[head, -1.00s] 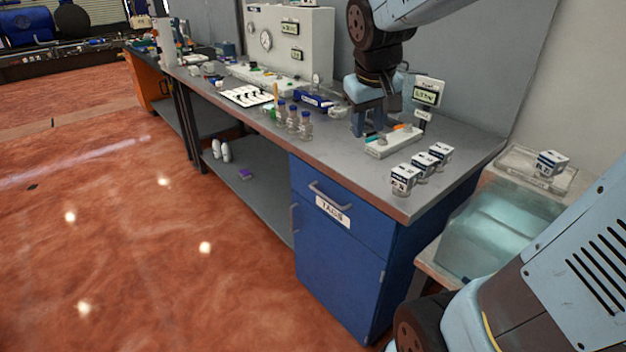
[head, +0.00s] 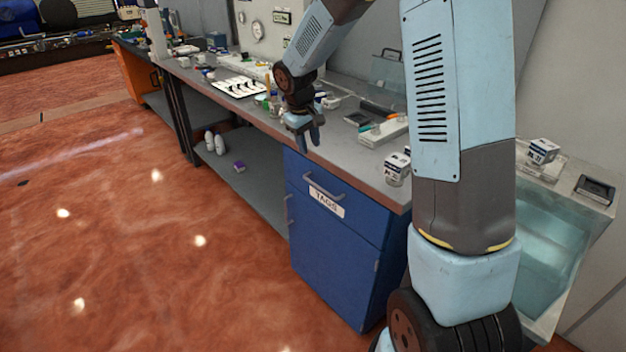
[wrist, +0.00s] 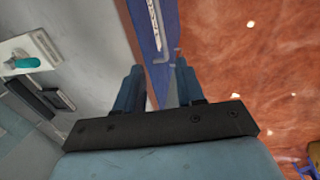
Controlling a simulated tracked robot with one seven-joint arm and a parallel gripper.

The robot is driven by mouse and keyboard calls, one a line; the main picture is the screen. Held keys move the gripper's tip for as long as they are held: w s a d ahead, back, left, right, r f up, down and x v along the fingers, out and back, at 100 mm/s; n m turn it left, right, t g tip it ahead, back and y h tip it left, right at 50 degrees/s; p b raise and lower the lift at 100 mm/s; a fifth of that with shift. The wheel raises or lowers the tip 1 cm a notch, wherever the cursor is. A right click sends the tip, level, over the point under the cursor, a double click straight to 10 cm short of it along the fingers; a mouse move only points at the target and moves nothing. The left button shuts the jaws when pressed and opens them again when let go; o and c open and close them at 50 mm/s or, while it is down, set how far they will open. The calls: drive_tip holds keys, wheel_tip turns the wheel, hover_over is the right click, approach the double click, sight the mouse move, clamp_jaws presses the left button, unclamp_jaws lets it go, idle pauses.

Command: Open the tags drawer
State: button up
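The tags drawer (head: 345,211) is the blue top drawer of the cabinet under the bench, with a white "TAGS" label (head: 326,203) and a grey bar handle (head: 325,187). Its front looks flush, so it is shut. My gripper (head: 308,140) hangs above and slightly left of the handle, near the bench's front edge, apart from it. In the wrist view my gripper (wrist: 160,85) has its two fingers spread with nothing held. The drawer front (wrist: 160,75) shows between and beyond them, with the handle (wrist: 173,54) near the right finger.
The bench top (head: 262,128) carries small boxes, bottles and a white tray (head: 238,87). A white box (head: 397,168) stands near the front corner, partly behind my arm. Below the drawer is a blue cupboard door (head: 330,265). The red floor (head: 150,240) before the cabinet is clear.

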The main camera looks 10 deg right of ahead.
sight(314, 184)
drive_tip(key=x, duration=1)
drive_tip(key=a+x, duration=0.1)
drive_tip(key=x, duration=0.4)
drive_tip(key=shift+w+d+f, duration=0.1)
drive_tip(key=shift+w+f, duration=0.15)
drive_tip(key=shift+w, duration=0.1)
drive_tip(key=shift+c, duration=0.2)
clamp_jaws()
